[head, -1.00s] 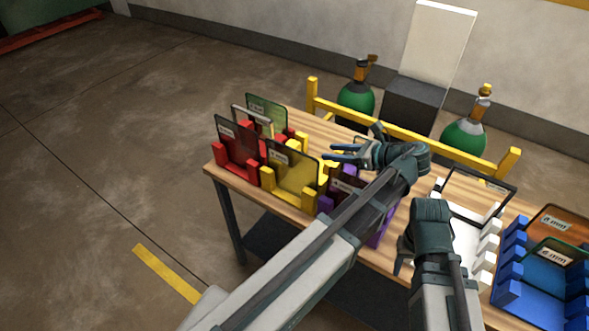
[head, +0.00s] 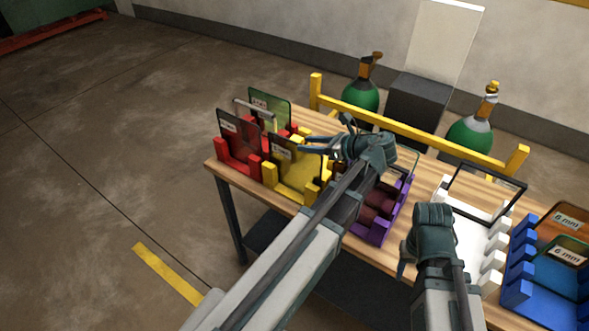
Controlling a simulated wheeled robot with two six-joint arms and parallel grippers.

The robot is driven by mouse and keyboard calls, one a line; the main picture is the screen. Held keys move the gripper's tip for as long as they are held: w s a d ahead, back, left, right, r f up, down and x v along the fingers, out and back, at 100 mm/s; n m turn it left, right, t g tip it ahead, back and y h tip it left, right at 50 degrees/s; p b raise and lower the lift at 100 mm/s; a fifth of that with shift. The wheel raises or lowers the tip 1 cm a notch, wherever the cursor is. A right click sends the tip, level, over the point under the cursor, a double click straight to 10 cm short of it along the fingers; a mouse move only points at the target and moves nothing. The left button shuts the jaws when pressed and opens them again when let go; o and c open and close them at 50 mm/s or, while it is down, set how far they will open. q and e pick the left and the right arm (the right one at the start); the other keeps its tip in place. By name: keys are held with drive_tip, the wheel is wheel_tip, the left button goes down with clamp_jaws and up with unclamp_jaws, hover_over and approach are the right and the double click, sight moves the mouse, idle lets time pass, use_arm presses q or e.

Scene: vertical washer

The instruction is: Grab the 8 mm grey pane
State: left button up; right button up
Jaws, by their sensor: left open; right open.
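A dark, greyish see-through pane (head: 239,133) stands upright in the red rack at the left; its label is too small to read. A tinted pane (head: 293,160) stands in the yellow rack, its label also unreadable. I cannot tell which pane is the 8 mm grey one. My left gripper (head: 305,144) is open and empty, its fingers pointing left at the upper edge of the yellow rack's pane; I cannot tell whether they touch. My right gripper (head: 404,264) is open, low beside the white rack, its fingers partly hidden.
A green pane (head: 268,104) stands behind the red rack's front pane. A purple rack (head: 376,232), a white rack (head: 470,245) and a blue rack (head: 516,292) line the wooden table (head: 425,187). A yellow rail (head: 420,128) runs along its back, with green gas bottles beyond.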

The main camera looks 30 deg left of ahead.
use_arm(q)
drive_tip(key=b+x, duration=0.1)
drive_tip(key=x, duration=0.3)
drive_tip(key=shift+s+a, duration=0.1)
drive_tip(key=shift+s, duration=0.1)
clamp_jaws()
idle(1.2)
